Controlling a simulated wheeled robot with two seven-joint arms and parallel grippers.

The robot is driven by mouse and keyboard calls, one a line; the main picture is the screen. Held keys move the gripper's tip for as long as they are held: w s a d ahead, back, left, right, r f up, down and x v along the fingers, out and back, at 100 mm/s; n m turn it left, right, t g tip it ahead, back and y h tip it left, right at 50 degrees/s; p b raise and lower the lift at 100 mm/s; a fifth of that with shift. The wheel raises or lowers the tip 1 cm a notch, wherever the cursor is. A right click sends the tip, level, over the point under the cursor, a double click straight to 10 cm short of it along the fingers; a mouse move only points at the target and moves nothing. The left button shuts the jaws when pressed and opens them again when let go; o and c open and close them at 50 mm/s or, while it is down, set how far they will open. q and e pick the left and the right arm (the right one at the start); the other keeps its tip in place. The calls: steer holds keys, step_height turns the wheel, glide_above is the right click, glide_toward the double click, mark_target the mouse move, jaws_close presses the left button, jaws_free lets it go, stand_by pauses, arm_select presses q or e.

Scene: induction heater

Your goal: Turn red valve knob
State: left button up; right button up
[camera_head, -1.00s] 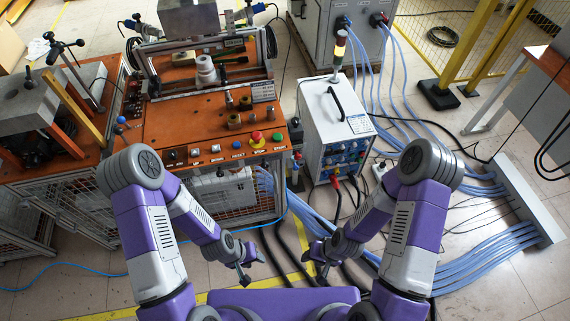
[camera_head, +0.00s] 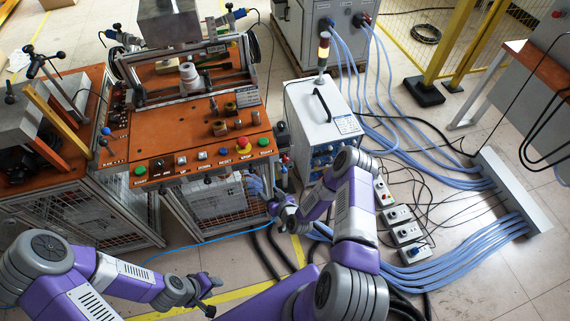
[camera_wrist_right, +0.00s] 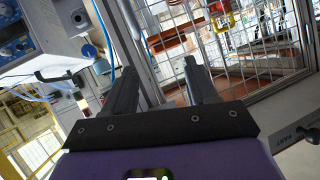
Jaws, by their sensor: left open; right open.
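I cannot clearly pick out the red valve knob. A dark fitting (camera_head: 283,135) hangs on the right side of the orange-topped bench, with a small reddish spot just below it that is too small to identify. My right gripper (camera_head: 278,208) is below that fitting, near the bench's front right corner. In the right wrist view, the right gripper (camera_wrist_right: 161,84) has its two dark fingers spread with nothing between them, facing the wire mesh and frame posts. My left gripper (camera_head: 210,298) is open and empty, low in front of the bench.
The orange-topped bench (camera_head: 150,122) carries coloured buttons and a red emergency stop (camera_head: 242,143). The white power unit (camera_head: 318,118) stands right of it. Blue hoses (camera_head: 470,262) and several switch boxes (camera_head: 407,233) cover the floor at right.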

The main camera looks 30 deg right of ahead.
mark_target(286, 161)
steer(key=d+r+t+h, duration=0.2)
steer(key=d+t+h, duration=0.25)
steer(key=d, duration=0.55)
steer(key=shift+m+h, duration=0.25)
steer(key=shift+m, duration=0.15)
steer(key=x, duration=0.7)
steer(key=shift+w+d+b, duration=0.15)
steer(key=shift+w+b, duration=0.25)
steer(key=c, duration=1)
